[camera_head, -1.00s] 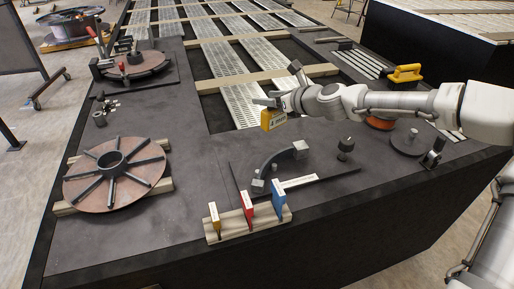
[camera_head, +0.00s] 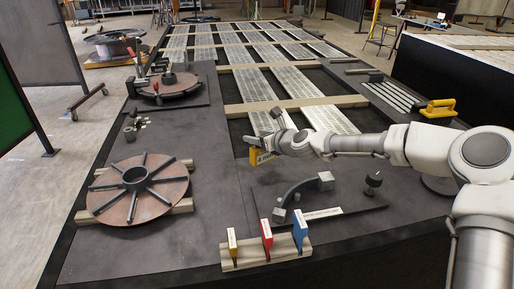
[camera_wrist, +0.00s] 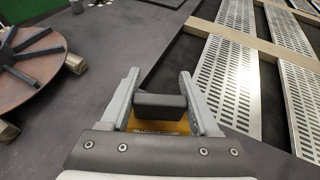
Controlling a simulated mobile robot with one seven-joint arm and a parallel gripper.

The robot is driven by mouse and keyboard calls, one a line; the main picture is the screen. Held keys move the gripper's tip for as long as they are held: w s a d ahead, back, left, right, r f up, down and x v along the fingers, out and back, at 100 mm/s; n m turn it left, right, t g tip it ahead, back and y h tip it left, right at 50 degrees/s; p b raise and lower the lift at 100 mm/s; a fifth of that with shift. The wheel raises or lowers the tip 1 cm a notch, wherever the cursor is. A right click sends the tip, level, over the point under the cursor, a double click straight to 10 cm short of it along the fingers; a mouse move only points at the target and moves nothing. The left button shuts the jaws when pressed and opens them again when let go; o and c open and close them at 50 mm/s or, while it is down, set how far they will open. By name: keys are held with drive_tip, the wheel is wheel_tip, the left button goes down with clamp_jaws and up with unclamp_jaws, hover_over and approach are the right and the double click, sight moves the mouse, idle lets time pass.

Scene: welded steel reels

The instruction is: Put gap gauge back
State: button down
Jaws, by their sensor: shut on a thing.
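My gripper (camera_wrist: 159,95) is shut on a yellow gap gauge (camera_head: 261,156), a plate with dark lettering. In the wrist view a dark block sits between the fingers, with the yellow plate (camera_wrist: 160,128) behind it. In the head view my gripper (camera_head: 258,146) holds the gauge above the dark table, behind and left of the curved fixture. A wooden rack (camera_head: 268,259) stands at the table's front edge with a small yellow gauge (camera_head: 232,240), a red gauge (camera_head: 267,234) and a blue gauge (camera_head: 300,232) upright in it.
The curved fixture (camera_head: 298,187) and a black knob (camera_head: 373,180) stand behind the rack. A spoked reel (camera_head: 138,187) lies on wooden bars at the left. Slotted steel panels fill the back. Bare tabletop lies between reel and fixture.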

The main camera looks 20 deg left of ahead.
sight(257, 147)
drive_tip(key=shift+a+f, duration=0.15)
drive_tip(key=shift+f, duration=1.9)
drive_tip(key=shift+f+b, duration=0.2)
drive_tip(key=shift+b, duration=0.2)
drive_tip(key=shift+c, duration=0.6)
unclamp_jaws()
